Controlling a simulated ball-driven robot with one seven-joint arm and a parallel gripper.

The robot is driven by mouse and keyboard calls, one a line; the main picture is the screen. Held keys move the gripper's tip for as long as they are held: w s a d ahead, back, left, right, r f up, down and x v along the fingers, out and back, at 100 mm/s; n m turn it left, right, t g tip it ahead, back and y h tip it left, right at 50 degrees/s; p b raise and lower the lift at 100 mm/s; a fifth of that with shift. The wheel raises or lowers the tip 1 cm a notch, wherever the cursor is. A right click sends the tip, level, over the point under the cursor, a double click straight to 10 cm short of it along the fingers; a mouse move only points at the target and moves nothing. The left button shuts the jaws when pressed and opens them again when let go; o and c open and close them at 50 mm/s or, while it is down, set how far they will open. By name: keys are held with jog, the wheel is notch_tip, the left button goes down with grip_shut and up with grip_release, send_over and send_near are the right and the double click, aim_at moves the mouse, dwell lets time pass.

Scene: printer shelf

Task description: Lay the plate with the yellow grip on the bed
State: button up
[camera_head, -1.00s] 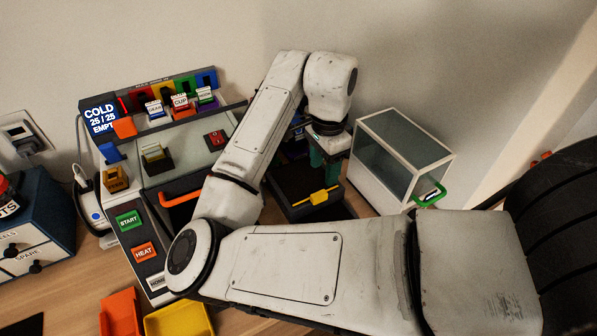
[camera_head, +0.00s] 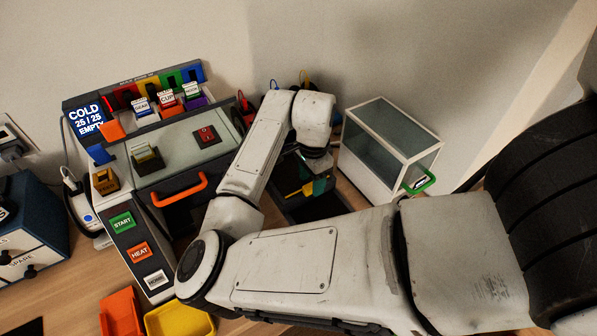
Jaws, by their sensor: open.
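The yellow grip (camera_head: 300,190) shows just left of my gripper's fingers, at a dark box-like holder (camera_head: 312,210) right of the printer. The plate itself is dark and mostly hidden by my wrist and the shadow, so I cannot tell how it lies. My gripper (camera_head: 318,178) points down over this spot, open, with a green finger close to the yellow grip. I cannot tell whether they touch. The printer (camera_head: 185,150) stands at the left with an orange handle (camera_head: 180,190) on its front. The bed cannot be made out; the arm and dark front hide the inside.
A glass-sided white case (camera_head: 390,150) with a green handle (camera_head: 420,182) stands close right of my gripper. Orange (camera_head: 120,312) and yellow (camera_head: 180,320) trays lie at the front. A blue drawer cabinet (camera_head: 28,235) is far left. My arm crosses the foreground.

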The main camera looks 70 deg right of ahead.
jog(key=shift+f, duration=0.55)
grip_shut()
